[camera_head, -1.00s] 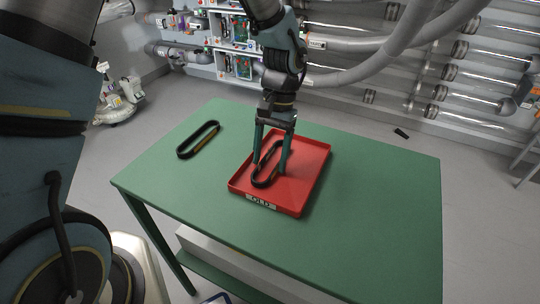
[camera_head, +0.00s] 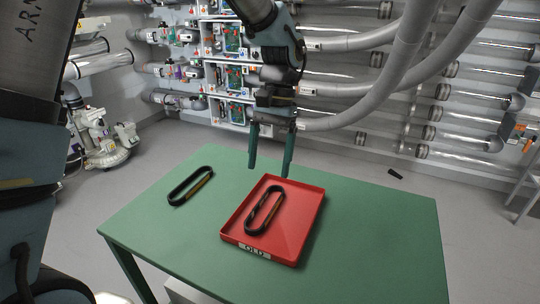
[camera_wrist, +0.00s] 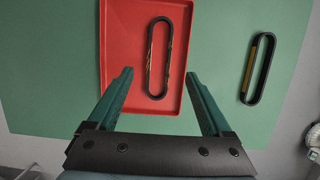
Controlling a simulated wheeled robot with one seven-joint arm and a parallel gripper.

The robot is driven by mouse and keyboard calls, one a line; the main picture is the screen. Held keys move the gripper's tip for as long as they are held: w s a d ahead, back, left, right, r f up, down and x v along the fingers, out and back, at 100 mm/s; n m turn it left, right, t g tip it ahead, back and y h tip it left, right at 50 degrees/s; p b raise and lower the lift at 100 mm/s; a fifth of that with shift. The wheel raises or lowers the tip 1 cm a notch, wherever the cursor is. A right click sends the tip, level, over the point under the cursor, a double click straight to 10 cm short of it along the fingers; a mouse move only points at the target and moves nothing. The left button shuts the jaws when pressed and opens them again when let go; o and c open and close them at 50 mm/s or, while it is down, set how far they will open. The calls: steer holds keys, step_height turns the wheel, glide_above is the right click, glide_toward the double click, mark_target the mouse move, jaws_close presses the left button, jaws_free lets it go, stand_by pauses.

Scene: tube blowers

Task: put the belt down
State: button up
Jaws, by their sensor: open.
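A black belt (camera_head: 250,222), shaped as a long loop, lies flat in the left part of the red tray (camera_head: 297,232) on the green table. The tray's front label reads "OLD". The same belt shows between my fingers' directions in the wrist view (camera_wrist: 149,62), with worn, brownish marks. My gripper (camera_head: 269,170) is open and empty, above the tray's far edge and apart from the belt. A second black belt (camera_head: 178,199) with a yellowish-brown stretch lies on the table left of the tray; it also shows at the right of the wrist view (camera_wrist: 247,84).
The green table (camera_head: 370,240) is clear to the right of the tray. Large grey hoses (camera_head: 385,70) hang behind my arm. Shelves with parts and wall pipes stand at the back. A small dark object (camera_head: 395,174) lies on the floor behind the table.

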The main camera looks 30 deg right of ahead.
steer(key=w+a+n+h, duration=0.1)
steer(key=w+a+n, duration=0.1)
steer(key=w+a, duration=0.4)
steer(key=w+a+n+h, duration=0.15)
steer(key=w+a, duration=0.25)
steer(key=a, duration=0.5)
steer(key=a+f+n+t, duration=0.1)
steer(key=a+n+t, duration=0.2)
steer(key=a, duration=1.7)
steer(key=n, duration=0.3)
steer(key=shift+s+f+n, duration=0.2)
steer(key=shift+s+n, duration=0.15)
steer(key=shift+s, duration=0.05)
steer(key=shift+a+h, duration=0.1)
steer(key=shift+h, duration=0.15)
steer(key=shift+r+p, duration=0.8)
steer(key=shift+r, duration=0.05)
